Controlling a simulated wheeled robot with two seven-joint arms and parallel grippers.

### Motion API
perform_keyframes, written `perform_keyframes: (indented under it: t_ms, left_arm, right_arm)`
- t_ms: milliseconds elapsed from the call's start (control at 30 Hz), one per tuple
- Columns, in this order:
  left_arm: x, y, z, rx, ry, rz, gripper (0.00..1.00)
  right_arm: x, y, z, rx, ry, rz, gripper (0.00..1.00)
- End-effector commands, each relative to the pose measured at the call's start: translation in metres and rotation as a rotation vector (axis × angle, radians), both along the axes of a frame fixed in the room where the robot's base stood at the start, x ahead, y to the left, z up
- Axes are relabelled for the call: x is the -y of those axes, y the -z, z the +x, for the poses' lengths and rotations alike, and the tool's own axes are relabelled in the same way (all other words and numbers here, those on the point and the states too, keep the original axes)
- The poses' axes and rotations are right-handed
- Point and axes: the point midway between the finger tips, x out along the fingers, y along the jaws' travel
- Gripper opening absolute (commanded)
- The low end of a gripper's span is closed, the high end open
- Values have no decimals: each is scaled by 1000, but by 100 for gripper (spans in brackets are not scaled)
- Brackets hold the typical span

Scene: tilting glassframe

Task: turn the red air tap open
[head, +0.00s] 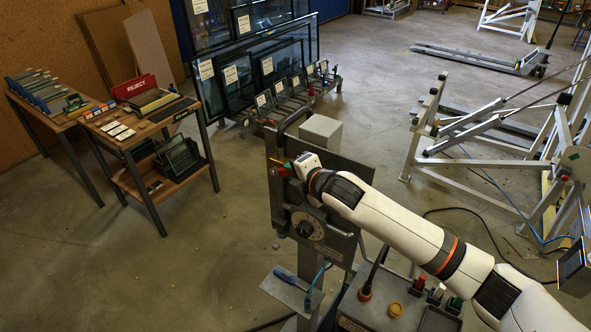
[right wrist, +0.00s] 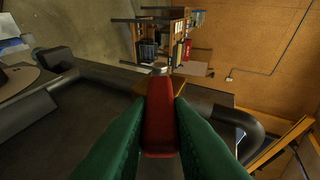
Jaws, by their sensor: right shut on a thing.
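The red air tap (right wrist: 160,125) shows in the right wrist view as a red lever with a silver end, between two green fingers. My right gripper (head: 285,168) is shut on this lever, one finger against each side. In the head view the gripper is at the upper left part of a grey upright panel (head: 345,172), and it mostly hides the tap. In the right wrist view the lever stands in front of the dark panel face. How far the tap is turned I cannot tell. My left gripper is not in view.
A round dial (head: 307,226) sits lower on the panel, above a small tray with a blue-handled tool (head: 290,278). A grey box (head: 321,132) is behind the panel. A workbench with a red reject sign (head: 134,87) stands left. A white tilting frame (head: 480,140) stands right.

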Motion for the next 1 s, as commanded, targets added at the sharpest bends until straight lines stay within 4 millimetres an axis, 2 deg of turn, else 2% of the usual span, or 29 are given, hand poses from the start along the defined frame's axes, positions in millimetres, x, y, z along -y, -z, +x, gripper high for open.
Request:
perform_keyframes:
  t_ms: [333, 867, 900, 1000]
  left_arm:
    - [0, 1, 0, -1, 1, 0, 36]
    - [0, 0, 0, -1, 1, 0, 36]
    - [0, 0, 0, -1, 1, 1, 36]
    - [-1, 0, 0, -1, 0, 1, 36]
  right_arm:
    - [-4, -9, 4, -85, 0, -121, 0]
    - [-5, -10, 4, -103, 0, -140, 0]
    - [-5, -10, 4, -103, 0, -140, 23]
    - [-5, -10, 4, -103, -1, -140, 39]
